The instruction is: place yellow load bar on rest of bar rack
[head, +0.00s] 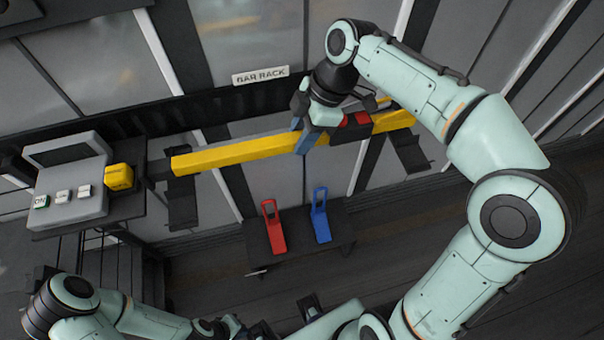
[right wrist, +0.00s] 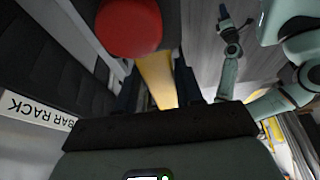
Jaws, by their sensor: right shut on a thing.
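The yellow load bar (head: 235,153) lies almost level across the head view, its right end a little higher in the picture. It has a dark middle piece with red parts (head: 362,119). My right gripper (head: 307,140) is shut on the bar left of that piece. In the right wrist view the bar (right wrist: 157,78) runs away from the camera, partly hidden by a round red part (right wrist: 128,27). The bar rack's dark rests (head: 183,204) (head: 409,154) show below both bar ends; contact is unclear. My left gripper (head: 287,318) is empty and appears open at the bottom.
The BAR RACK sign (head: 260,75) is on the wall above the bar. A grey control box (head: 75,190) and a yellow block (head: 119,177) stand at the left, close to the bar's left end. A low dark stand holds red (head: 273,230) and blue (head: 321,218) pieces below.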

